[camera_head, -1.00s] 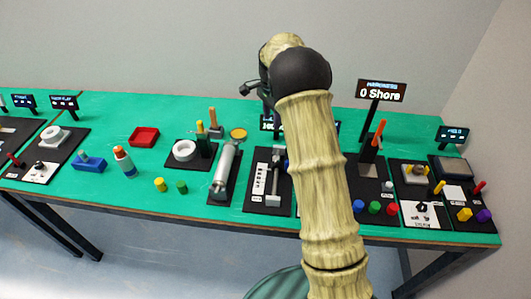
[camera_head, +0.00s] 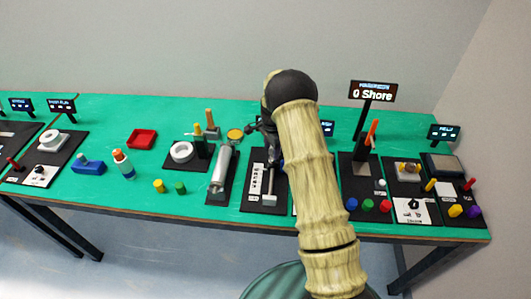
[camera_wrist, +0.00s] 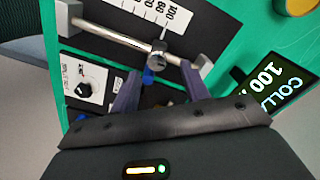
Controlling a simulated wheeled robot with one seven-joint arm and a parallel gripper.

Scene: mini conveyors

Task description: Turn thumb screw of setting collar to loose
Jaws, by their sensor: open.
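The setting collar (camera_wrist: 157,55) is a small dark ring around a silver rod (camera_wrist: 110,42), seen in the wrist view. A blue piece (camera_wrist: 148,77), which looks like its thumb screw, sticks out below the collar, between my fingers. My gripper (camera_wrist: 160,68) is open, with one dark finger on each side of the blue piece; I cannot tell if either touches it. The screw's turn position cannot be read. In the head view, the rod's front end block (camera_head: 269,200) shows, while my arm partly hides the collar area.
A printed scale (camera_wrist: 150,12) lies beside the rod. A display reading "COLL" and "100" (camera_wrist: 270,88) stands at right. In the head view, a silver cylinder (camera_head: 221,170) is left of the collar board, and a "0 Shore" display (camera_head: 373,92) stands right of my arm.

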